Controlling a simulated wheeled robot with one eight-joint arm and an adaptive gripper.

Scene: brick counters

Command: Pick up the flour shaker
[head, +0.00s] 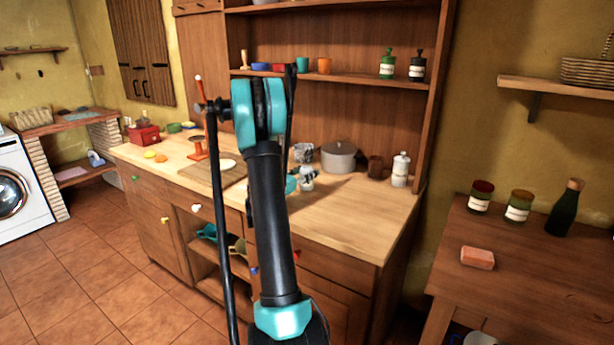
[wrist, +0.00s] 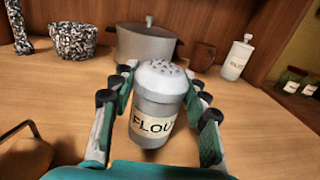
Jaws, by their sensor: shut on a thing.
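The flour shaker (wrist: 157,103) is a grey cylinder with a white perforated dome top and a label reading "FLOU", the rest hidden. In the wrist view it stands upright between the two fingers of my gripper (wrist: 158,122), which is shut on it. In the head view the shaker (head: 306,183) is small, over the counter's middle, partly hidden by my gripper and arm. I cannot tell whether its base touches the counter.
A grey lidded pot (head: 339,158), a brown cup (head: 375,167) and a white bottle (head: 400,170) stand behind on the wooden counter (head: 345,215). A speckled bowl (wrist: 73,41) is back left. The counter's front right is clear. A shelf (head: 340,77) runs above.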

